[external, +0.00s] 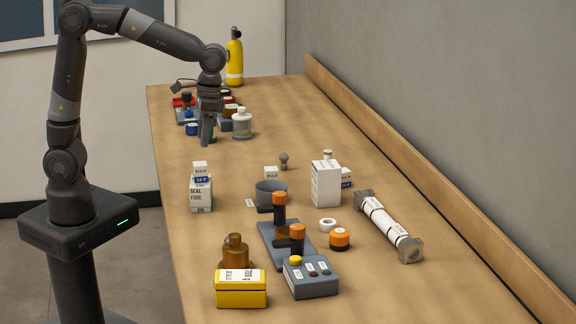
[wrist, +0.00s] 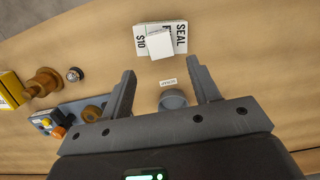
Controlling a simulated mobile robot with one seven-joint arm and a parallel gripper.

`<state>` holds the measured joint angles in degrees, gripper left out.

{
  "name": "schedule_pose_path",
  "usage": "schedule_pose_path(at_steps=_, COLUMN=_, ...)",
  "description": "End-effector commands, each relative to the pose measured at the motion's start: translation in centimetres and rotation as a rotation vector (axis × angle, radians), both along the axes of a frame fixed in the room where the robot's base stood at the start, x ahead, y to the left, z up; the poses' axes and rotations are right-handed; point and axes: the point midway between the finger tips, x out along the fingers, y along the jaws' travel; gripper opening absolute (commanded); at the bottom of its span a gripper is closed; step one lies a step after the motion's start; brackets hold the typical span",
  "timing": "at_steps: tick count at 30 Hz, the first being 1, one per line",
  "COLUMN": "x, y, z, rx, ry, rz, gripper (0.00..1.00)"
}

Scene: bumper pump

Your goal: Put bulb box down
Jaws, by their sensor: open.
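A small white box that appears to read BULB (external: 200,168) lies on top of a stack of boxes, above a 24V box (external: 201,180) and a white SEAL FUSE box (external: 201,197). In the wrist view the stack's plain white top box (wrist: 168,42) covers part of the SEAL box (wrist: 181,34). My gripper (external: 207,141) is open, over the far part of the table, apart from the stack. Its fingers (wrist: 164,88) hold nothing visible.
A tall white box (external: 326,184) stands right of the cup. A white cylinder with grey ends (external: 390,228) lies at right. A yellow box (external: 240,289) and a grey button box (external: 311,278) are at the front.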

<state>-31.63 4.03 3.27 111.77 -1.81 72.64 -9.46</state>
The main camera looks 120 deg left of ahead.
Motion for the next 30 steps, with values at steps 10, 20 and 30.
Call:
schedule_pose_path(at_steps=10, x=0.3, y=0.3, z=2.6, rx=-0.001, ry=0.001, rz=0.000, gripper=0.56)
schedule_pose_path(at_steps=20, x=-0.3, y=-4.4, z=4.2, rx=0.048, ry=-0.085, rz=-0.118, gripper=0.56)
schedule_pose_path(at_steps=30, x=-4.4, y=-15.4, z=6.0, rx=0.160, ry=-0.329, rz=-0.439, gripper=0.56)
